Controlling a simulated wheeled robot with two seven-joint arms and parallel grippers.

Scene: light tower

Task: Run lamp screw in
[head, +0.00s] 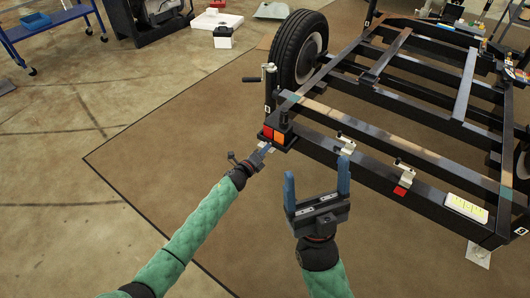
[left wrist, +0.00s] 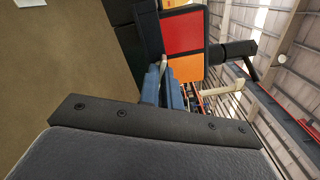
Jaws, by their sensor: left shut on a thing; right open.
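The lamp (head: 272,134), red and orange, sits on the black corner of the trailer frame (head: 328,152). In the left wrist view the lamp (left wrist: 184,45) fills the upper middle. My left gripper (head: 264,150) is at the lamp's lower edge. Its blue fingers (left wrist: 165,90) are closed beside the lamp's lower left corner, on a thin, silvery piece (left wrist: 164,68), which looks like the lamp screw. The fingers hide most of it, and how deep it sits cannot be seen. My right gripper (head: 318,182) is open and empty in front of the frame.
A crank jack (head: 269,88) stands just behind the lamp, with a wheel (head: 298,48) beyond. Two metal brackets (head: 345,143) (head: 404,172), a red lamp (head: 399,190) and a white plate (head: 466,208) are along the rear beam. The brown mat (head: 165,130) left of the frame is clear.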

